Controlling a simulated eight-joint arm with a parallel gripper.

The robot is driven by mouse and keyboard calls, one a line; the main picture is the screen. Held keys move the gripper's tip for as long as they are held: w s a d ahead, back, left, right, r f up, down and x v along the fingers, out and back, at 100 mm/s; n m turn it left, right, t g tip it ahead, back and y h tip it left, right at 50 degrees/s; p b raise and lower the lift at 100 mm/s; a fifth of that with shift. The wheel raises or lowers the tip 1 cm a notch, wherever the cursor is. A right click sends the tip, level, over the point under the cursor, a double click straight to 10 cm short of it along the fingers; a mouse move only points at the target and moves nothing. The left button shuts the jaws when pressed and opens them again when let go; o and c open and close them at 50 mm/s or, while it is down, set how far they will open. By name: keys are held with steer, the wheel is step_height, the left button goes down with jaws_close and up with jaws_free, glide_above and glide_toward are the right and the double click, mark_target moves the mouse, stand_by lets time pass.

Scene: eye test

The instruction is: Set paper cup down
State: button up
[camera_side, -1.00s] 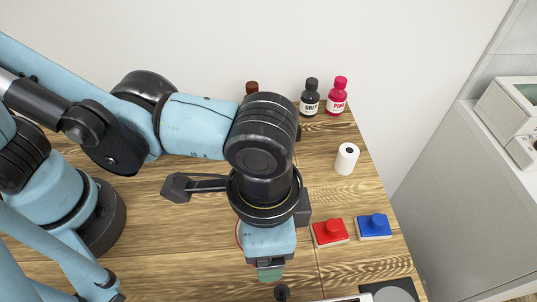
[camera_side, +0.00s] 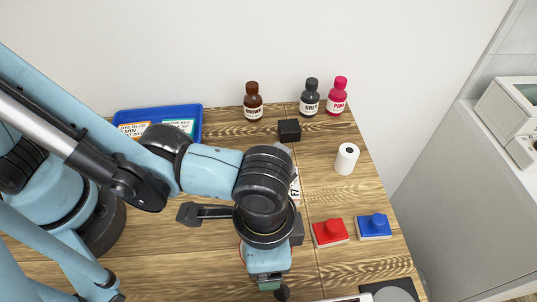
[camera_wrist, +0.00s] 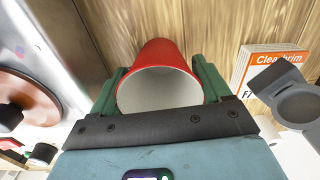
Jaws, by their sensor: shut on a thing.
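The paper cup (camera_wrist: 160,88), red outside and white inside, shows in the wrist view with its open mouth facing the camera. My gripper (camera_wrist: 160,72) is shut on it, with one green finger on each side. In the side view my gripper (camera_side: 269,284) is low in the picture, over the front of the wooden table (camera_side: 180,265). I cannot tell whether the cup's base touches anything.
An orange-and-white Clearbrim box (camera_wrist: 268,68) lies right of the cup. A brown-red round lid (camera_wrist: 28,95) is at left. Red (camera_side: 330,232) and blue (camera_side: 374,226) blocks, a white roll (camera_side: 346,158), several bottles (camera_side: 310,97) and a blue tray (camera_side: 197,108) are on the table.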

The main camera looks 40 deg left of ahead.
steer(key=o, duration=1)
steer(key=shift+c, duration=0.2)
step_height(320, 180, up, 12)
steer(key=w+a+n+t+h, duration=0.2)
steer(key=w+a+n, duration=0.2)
steer(key=w+a, duration=0.7)
steer(key=w+a+f+n+t+y, duration=0.1)
steer(key=a+n+t, duration=0.4)
steer(key=a, duration=1.4)
steer(key=shift+w+a+y, duration=0.3)
steer(key=shift+w+y, duration=0.1)
steer(key=shift+y, duration=0.1)
